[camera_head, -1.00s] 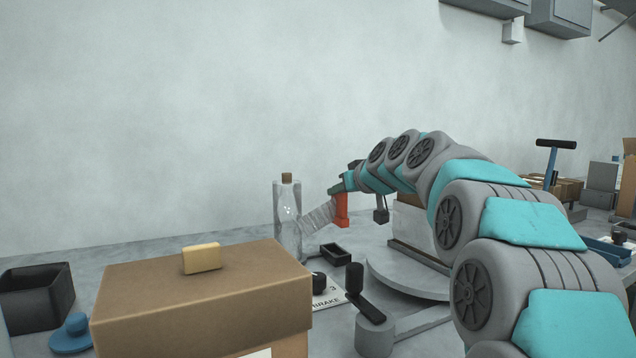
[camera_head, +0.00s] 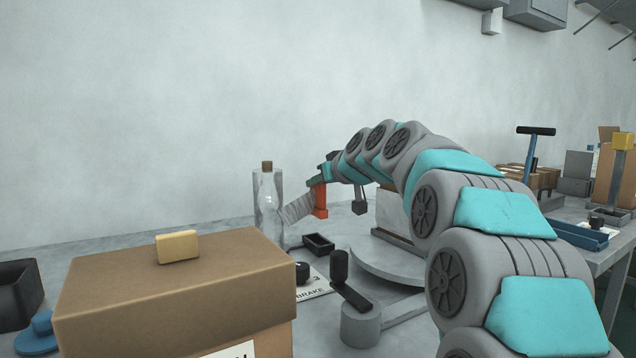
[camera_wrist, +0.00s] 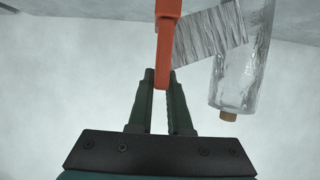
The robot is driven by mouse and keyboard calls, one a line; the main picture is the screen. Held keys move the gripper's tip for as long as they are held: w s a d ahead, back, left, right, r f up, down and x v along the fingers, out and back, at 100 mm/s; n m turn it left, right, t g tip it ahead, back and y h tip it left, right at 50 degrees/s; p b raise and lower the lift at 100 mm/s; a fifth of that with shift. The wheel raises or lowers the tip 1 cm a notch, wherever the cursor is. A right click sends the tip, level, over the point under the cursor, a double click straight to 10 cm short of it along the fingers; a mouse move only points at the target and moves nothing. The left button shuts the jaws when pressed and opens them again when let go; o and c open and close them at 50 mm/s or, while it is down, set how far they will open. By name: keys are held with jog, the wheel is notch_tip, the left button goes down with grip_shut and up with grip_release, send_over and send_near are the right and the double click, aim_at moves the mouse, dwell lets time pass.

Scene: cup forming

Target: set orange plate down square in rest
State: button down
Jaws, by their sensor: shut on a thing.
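The orange plate (camera_head: 321,202) hangs upright below my gripper (camera_head: 317,182) in the head view, above the bench. In the wrist view the orange plate (camera_wrist: 167,38) is narrow and edge-on. Its near end sits between the two dark fingers of my gripper (camera_wrist: 160,78), which are shut on it. A grey streaked piece (camera_head: 297,208) is just left of the plate; in the wrist view it is right beside it, and I cannot tell whether they touch. I cannot make out which thing is the rest.
A clear bottle with a cork (camera_head: 267,208) stands left of the plate. A small black tray (camera_head: 318,244) and a black-handled lever (camera_head: 346,280) are nearer. A large brown box (camera_head: 180,290) with a yellow block (camera_head: 177,246) fills the front left.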

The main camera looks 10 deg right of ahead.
aim_at(318, 216)
jog(key=shift+f+b, duration=3.5)
jog(key=shift+f, duration=0.75)
jog(key=shift+f+b, duration=0.4)
jog(key=c, duration=0.8)
grip_release()
jog(key=shift+o, duration=0.2)
jog(key=shift+r, duration=0.1)
jog(key=shift+v, duration=3.85)
